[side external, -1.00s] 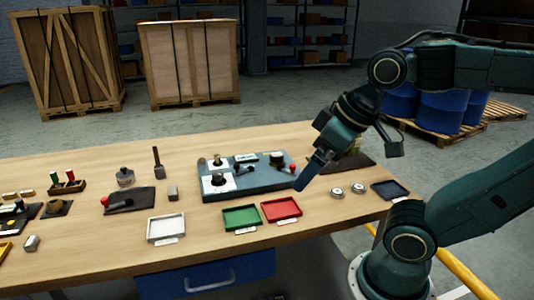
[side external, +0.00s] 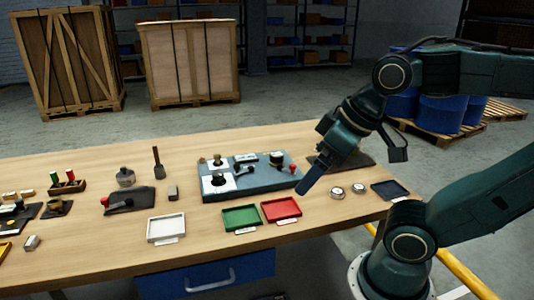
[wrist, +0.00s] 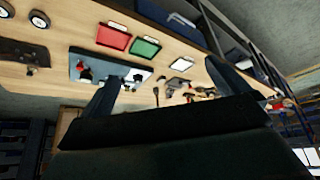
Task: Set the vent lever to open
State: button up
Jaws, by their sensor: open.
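A blue-grey panel (side external: 262,187) lies near the middle of the bench and carries several fittings. A lever with a red knob (side external: 292,168) is at its right end. A smaller dark lever (side external: 243,169) is near its middle. I cannot read the labels, so I cannot tell which is the vent lever or its setting. My gripper (side external: 303,189) is open and empty, pointing down and left beside the panel's right end, apart from the levers. In the wrist view my gripper (wrist: 162,72) shows its two fingers spread, with part of the panel (wrist: 122,67) between and beyond them.
In front of the panel lie a red tray (side external: 281,209), a green tray (side external: 241,217) and a white tray (side external: 166,228). A black plate with a red-knobbed lever (side external: 125,202) lies left.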

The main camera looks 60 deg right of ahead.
jog(key=shift+c, duration=0.4)
jog(key=shift+w+r, duration=0.1)
jog(key=c, duration=0.7)
jog(key=shift+w+d+r, duration=0.1)
jog(key=shift+w+r, duration=0.1)
jog(key=shift+w, duration=0.05)
jog(key=c, duration=0.4)
jog(key=w+d+r+m, duration=0.1)
jog(key=w, duration=0.2)
jog(key=w+d+r+m+g, duration=0.1)
jog(key=w+r, duration=0.1)
jog(key=w, duration=0.1)
jog(key=w+d+r+m, duration=0.1)
jog(key=w, duration=0.2)
jog(key=shift+w+r+m+g, duration=0.3)
jog(key=shift+r, duration=0.05)
jog(key=shift+c, duration=0.4)
jog(key=w+d+f+m+g, duration=0.1)
jog(key=w+d+f+m, duration=0.15)
jog(key=w+d, duration=0.5)
jog(key=w+d+f+m+g, duration=0.15)
jog(key=w+d+m, duration=0.25)
jog(key=w, duration=0.6)
jog(key=w+d+f+m+g, duration=0.1)
jog(key=w+d+f+m, duration=0.2)
jog(key=w+d+f, duration=0.3)
jog(key=shift+w+d+f, duration=0.3)
jog(key=shift+d+f, duration=0.15)
jog(key=shift+d, duration=0.7)
